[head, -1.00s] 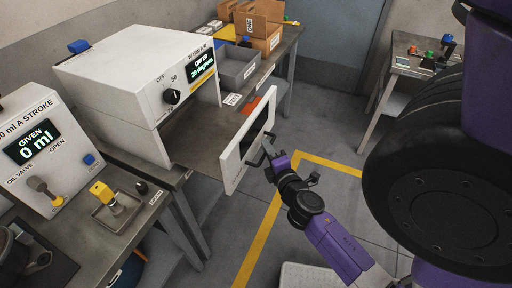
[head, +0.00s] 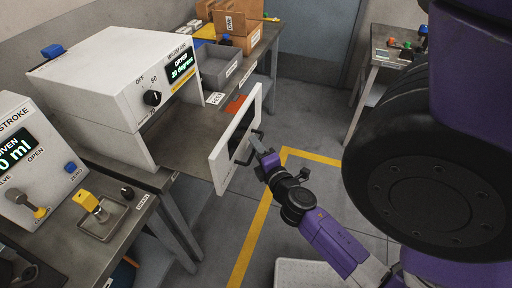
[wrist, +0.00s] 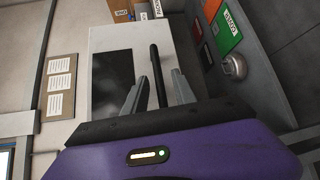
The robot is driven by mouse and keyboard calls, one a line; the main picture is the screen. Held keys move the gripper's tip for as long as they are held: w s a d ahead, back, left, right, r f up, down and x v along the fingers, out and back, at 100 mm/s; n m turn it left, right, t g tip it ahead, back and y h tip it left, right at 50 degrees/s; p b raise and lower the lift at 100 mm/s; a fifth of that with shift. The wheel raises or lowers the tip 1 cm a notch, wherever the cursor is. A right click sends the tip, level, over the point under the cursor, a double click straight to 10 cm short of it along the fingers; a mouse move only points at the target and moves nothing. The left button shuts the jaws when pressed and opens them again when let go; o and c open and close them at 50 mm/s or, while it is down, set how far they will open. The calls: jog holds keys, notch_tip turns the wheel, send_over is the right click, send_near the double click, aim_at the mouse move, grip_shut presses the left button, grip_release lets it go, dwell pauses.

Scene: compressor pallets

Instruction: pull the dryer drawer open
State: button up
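The warm air dryer (head: 103,94) is a white box with a dial and a lit display, on the bench at left. Its drawer stands pulled out, with a clear gap between the box and the white drawer front (head: 221,174). The front has a dark window, also seen in the wrist view (wrist: 111,88), and a black bar handle (wrist: 155,68). My gripper (head: 257,143) is at the handle, in front of the drawer. In the wrist view, the handle runs between my two fingers (wrist: 158,80), with visible gaps beside it, so the gripper looks open around it.
A white oil dispenser (head: 30,165) and a small tray with a yellow-topped piece (head: 88,201) are at left. A grey bin (head: 222,70) and cardboard boxes (head: 236,25) stand behind the drawer. Another table (head: 385,45) is at the far right.

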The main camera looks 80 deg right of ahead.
jog(key=b+v, duration=0.3)
jog(key=v, duration=0.4)
jog(key=shift+a, duration=0.25)
jog(key=shift+s, duration=0.1)
jog(key=w+a+m+t+y, duration=0.1)
jog(key=w+a+t+y, duration=0.2)
jog(key=a, duration=0.5)
jog(key=w+a+m+t+y, duration=0.15)
jog(key=a+y, duration=0.25)
jog(key=a, duration=0.5)
jog(key=s+a+r+m+t+y, duration=0.1)
jog(key=a+r+m+y, duration=0.1)
jog(key=a, duration=0.4)
jog(key=s+a+r+m+t+y, duration=0.1)
jog(key=s+a+r+m+y, duration=0.1)
jog(key=a+y, duration=0.3)
jog(key=shift+a+m, duration=0.65)
jog(key=shift+a, duration=0.15)
jog(key=shift+r, duration=0.15)
